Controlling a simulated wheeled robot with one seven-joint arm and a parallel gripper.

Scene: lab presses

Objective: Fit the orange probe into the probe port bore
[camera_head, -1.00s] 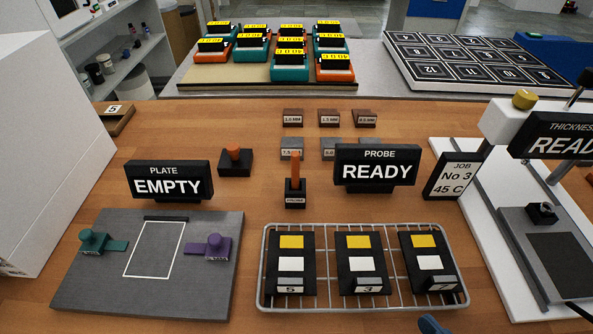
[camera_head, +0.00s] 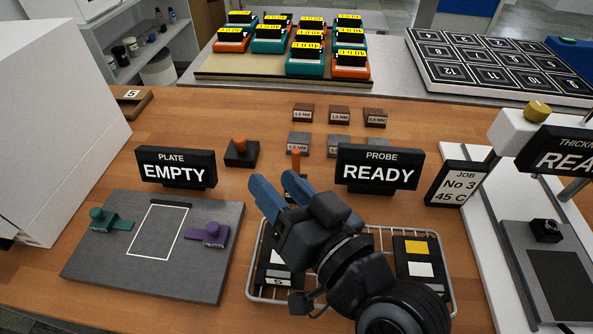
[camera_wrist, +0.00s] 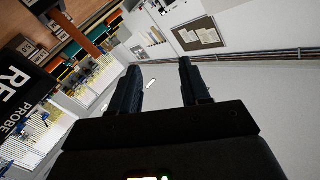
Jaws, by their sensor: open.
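The orange probe (camera_head: 296,160) stands upright, its top showing just behind my gripper in the head view. Its black holder is mostly hidden by the fingers. In the wrist view an orange-brown rod (camera_wrist: 80,36) at the upper left looks like the probe, tilted by the camera's roll and outside the jaws. My gripper (camera_head: 277,182) is open and empty in front of the probe, its blue fingers pointing up and left. Both fingers also show in the wrist view (camera_wrist: 159,75) with nothing between them. I cannot make out the port bore for certain.
The probe sign (camera_head: 377,168) reads READY, close right of my gripper. The plate sign (camera_head: 176,170) reads EMPTY. A black block with an orange knob (camera_head: 240,148) stands left of the probe. My arm covers much of the wire rack (camera_head: 452,290). A grey plate (camera_head: 90,262) lies left.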

